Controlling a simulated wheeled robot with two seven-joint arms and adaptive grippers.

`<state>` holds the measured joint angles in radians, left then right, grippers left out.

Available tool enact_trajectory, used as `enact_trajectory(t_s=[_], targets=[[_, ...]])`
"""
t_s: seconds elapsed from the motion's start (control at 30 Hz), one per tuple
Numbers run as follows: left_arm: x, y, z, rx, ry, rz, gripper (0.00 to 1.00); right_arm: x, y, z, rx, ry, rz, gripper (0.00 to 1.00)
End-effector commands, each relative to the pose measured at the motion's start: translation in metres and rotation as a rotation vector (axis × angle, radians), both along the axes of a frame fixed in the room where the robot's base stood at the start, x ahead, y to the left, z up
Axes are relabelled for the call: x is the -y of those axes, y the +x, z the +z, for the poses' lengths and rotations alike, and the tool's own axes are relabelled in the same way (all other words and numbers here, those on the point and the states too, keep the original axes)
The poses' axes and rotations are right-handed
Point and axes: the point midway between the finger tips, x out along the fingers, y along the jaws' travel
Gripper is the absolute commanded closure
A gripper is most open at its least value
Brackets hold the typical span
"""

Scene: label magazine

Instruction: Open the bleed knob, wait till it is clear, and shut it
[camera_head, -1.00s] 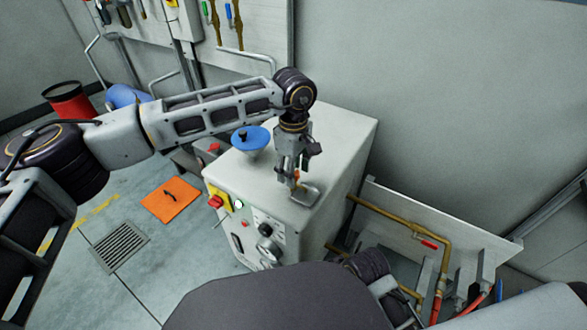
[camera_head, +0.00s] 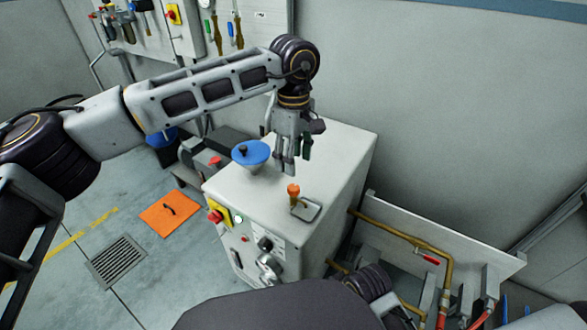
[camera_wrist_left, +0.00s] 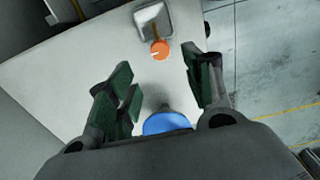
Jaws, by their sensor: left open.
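The bleed knob (camera_head: 293,190) is a small orange knob on a brass stem. In the left wrist view the orange knob (camera_wrist_left: 160,49) lies beyond my fingertips, with nothing between the fingers. My left gripper (camera_head: 288,170) is open and empty above the cabinet top, behind the knob and apart from it. It also shows open in the left wrist view (camera_wrist_left: 160,80). My right gripper cannot be seen; a dark arm part covers the bottom of the head view.
A blue funnel-like cup (camera_head: 251,153) stands on the cabinet left of my left gripper. A red and yellow switch (camera_head: 217,212) and dials are on the cabinet's front. Brass pipes (camera_head: 405,228) run at right. An orange floor plate (camera_head: 169,208) and a drain grate (camera_head: 118,261) lie at left.

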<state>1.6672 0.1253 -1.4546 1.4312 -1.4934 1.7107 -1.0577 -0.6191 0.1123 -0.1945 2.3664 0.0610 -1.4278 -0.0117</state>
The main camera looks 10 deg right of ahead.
Motion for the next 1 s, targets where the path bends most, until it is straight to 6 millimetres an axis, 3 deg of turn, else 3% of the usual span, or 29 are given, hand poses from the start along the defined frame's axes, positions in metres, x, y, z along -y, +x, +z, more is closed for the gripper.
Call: enact_trajectory(t_s=[0.3, 1.0], targets=[[0.0, 0.0, 0.025, 0.001, 0.0, -0.001, 0.49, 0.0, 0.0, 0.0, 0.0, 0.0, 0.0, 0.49], [0.0, 0.0, 0.026, 0.001, -0.001, -0.001, 0.49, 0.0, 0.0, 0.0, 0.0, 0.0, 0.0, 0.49]])
